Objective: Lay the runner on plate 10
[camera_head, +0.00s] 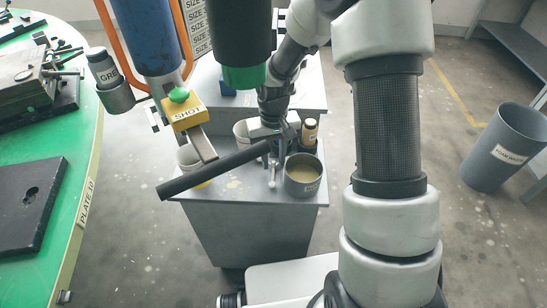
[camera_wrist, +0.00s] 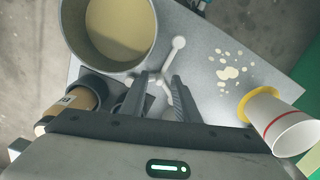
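A pale branched piece with round ends, which looks like the runner (camera_wrist: 178,43), is on the grey cart top in the wrist view. It also shows in the head view (camera_head: 272,184), left of the metal pot. My gripper (camera_wrist: 158,80) points down over it with its fingers apart. The piece's near part lies between or under the fingertips; I cannot tell whether they touch it. In the head view my gripper (camera_head: 275,158) is over the cart. The label "PLATE 10" (camera_head: 88,201) is on the edge of the green carousel top (camera_head: 60,262) at the left.
A black mould block (camera_head: 30,205) lies on the green top. The metal pot (camera_head: 303,175) of cream liquid, a bottle (camera_head: 309,133) and white cups stand on the cart (camera_head: 255,222). A yellow "SHOT" block (camera_head: 184,112) hangs nearby. A grey bin (camera_head: 503,147) stands right.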

